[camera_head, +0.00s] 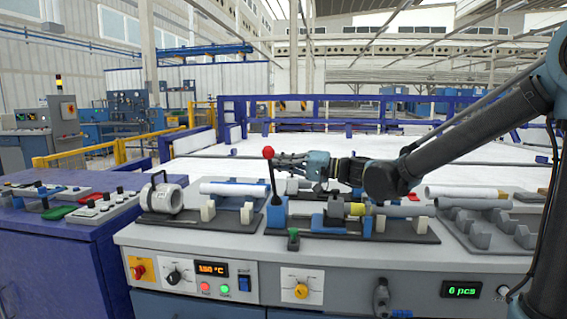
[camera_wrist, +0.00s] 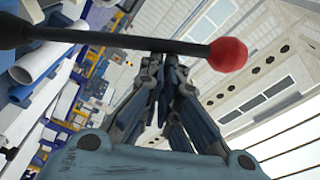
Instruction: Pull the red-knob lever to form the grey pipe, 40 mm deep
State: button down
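The lever has a red knob (camera_head: 268,153) on a black shaft (camera_head: 273,178) that rises from a blue block, close to upright with its top tilted slightly left. My gripper (camera_head: 280,159) is at the upper shaft, just below and right of the knob. In the wrist view the shaft crosses just beyond my fingertips (camera_wrist: 162,58), with the red knob (camera_wrist: 229,54) to their right. The fingers look drawn together; contact with the shaft is unclear. A grey pipe (camera_head: 400,211) lies level in the dark forming fixture (camera_head: 330,228), its left end at a yellowish collar.
A short, wide grey pipe piece (camera_head: 168,198) sits on a left stand. Pale pipes lie on racks behind (camera_head: 235,189) and at right (camera_head: 465,191).

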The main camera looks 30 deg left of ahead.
jog(key=shift+s, duration=0.15)
jog(key=w+d+r, duration=0.1)
jog(key=w+d, duration=0.5)
jog(key=d, duration=0.2)
jog(key=d+f+m+t+h, duration=0.1)
jog(key=d+f+t+h, duration=0.1)
jog(key=d+f, duration=0.4)
jog(key=d+f+m+t+h, duration=0.1)
jog(key=d+f+h, duration=0.3)
jog(key=d, duration=1)
jog(key=d+f+t+h, duration=0.2)
jog(key=d+f+h, duration=0.1)
jog(key=d+f, duration=0.5)
jog(key=shift+d+f+m+t+h, duration=0.2)
jog(key=shift+d, duration=0.25)
jog(key=shift+d+f+m+t+h, duration=0.15)
jog(key=shift+d+m+t+h, duration=0.05)
jog(key=shift+d, duration=0.25)
jog(key=s+d+f+m+h, duration=0.1)
jog(key=d+f, duration=0.3)
jog(key=d, duration=0.4)
jog(key=s+d+f+m+h, duration=0.2)
jog(key=s+d+f+h, duration=0.2)
jog(key=d, duration=0.4)
jog(key=s+d+f+m+h, duration=0.1)
jog(key=s+d+f+h, duration=0.2)
jog(key=d, duration=0.5)
jog(key=shift+f+t, duration=0.3)
jog(key=shift+f, duration=0.15)
